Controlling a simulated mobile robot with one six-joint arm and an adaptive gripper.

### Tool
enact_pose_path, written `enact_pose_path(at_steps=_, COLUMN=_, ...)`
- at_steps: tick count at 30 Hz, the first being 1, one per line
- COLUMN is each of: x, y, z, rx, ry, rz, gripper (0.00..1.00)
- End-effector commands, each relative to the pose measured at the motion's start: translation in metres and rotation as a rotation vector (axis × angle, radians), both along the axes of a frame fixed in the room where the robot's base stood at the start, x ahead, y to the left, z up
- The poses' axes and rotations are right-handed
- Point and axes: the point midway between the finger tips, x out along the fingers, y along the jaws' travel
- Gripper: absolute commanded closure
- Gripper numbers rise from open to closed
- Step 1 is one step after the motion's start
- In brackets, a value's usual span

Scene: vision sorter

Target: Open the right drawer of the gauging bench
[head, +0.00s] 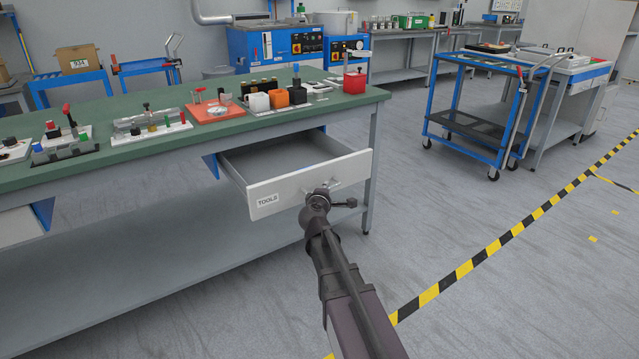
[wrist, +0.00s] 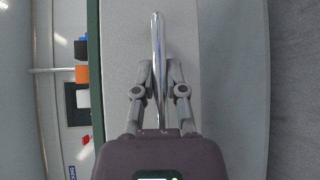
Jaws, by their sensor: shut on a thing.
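The gauging bench (head: 180,143) has a green top and grey frame. Its right drawer (head: 275,192), with a pale front labelled TOOLS, stands pulled out under the right end of the bench. The part of its inside that I see looks empty. My gripper (head: 323,190) is at the drawer front, right of the label. In the wrist view, my gripper (wrist: 159,70) is shut on the shiny bar handle (wrist: 157,30), with one finger on each side. In the head view my gripper and arm hide part of the handle.
Gauges, blocks and a red box (head: 355,83) stand on the bench top. A bench leg (head: 370,195) is just right of the drawer. A blue trolley (head: 480,110) stands farther back right. The floor in front is clear, with yellow-black tape (head: 470,262) across it.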

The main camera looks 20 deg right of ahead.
Motion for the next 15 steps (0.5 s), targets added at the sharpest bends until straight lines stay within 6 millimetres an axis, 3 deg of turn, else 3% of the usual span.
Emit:
enact_pose_path(at_steps=4, x=-0.0097, y=-0.004, z=0.0, rx=0.0, ry=0.0, rz=-0.001, gripper=1.0)
enact_pose_path(at_steps=15, x=-0.0102, y=-0.0051, z=0.0, rx=0.0, ry=0.0, rz=-0.001, gripper=1.0)
